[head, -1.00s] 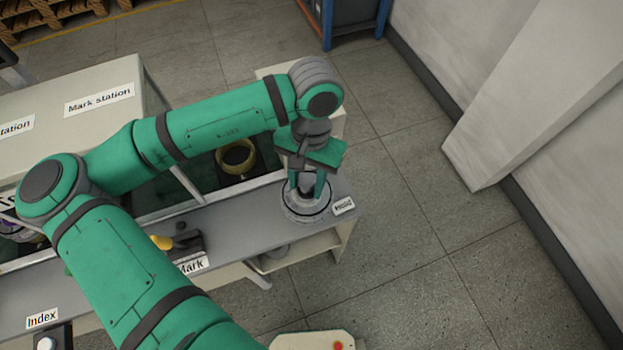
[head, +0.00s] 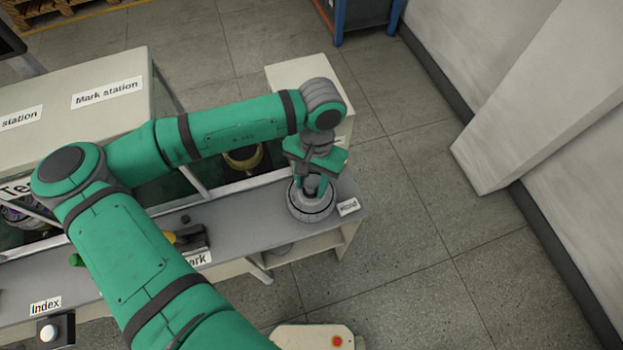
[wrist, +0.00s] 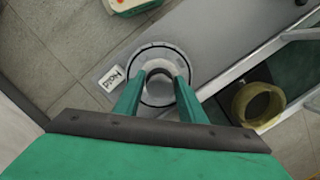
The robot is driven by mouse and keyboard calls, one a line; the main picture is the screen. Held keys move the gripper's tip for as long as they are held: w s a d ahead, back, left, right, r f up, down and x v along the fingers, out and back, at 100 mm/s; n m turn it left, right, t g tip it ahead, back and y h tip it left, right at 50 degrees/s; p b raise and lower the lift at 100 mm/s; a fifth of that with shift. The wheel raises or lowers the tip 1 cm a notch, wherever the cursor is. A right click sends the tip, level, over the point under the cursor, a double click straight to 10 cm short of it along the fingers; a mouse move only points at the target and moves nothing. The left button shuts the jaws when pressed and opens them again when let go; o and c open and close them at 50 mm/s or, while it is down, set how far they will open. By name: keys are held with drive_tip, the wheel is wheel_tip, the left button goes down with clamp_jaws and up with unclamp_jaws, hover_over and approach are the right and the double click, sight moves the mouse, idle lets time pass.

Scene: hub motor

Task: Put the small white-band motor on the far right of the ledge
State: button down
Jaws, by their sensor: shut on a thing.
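The small motor (head: 310,210) is a round, pale grey-white disc with a raised hub, at the far right end of the grey ledge (head: 240,208). It is upright beside the "Hold" label (head: 348,206). In the wrist view the motor (wrist: 162,52) lies between my finger ends, with the label (wrist: 115,78) to its left. My gripper (head: 312,188) points down and is shut on the motor's raised hub. The motor seems to be at the ledge surface, but its underside is hidden, so contact is not certain.
A yellowish ring-shaped part (head: 243,158) sits in the station bay behind the ledge; it also shows in the wrist view (wrist: 258,104). A dark fixture with a yellow part (head: 188,238) stands left of the motor, by the "Mark" label. Open floor lies right of the ledge.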

drive_tip(key=shift+f, duration=0.1)
drive_tip(key=c, duration=1.1)
unclamp_jaws()
drive_tip(key=r, duration=0.4)
drive_tip(key=w+r, duration=0.1)
drive_tip(key=r, duration=0.7)
drive_tip(key=shift+w+d, duration=0.4)
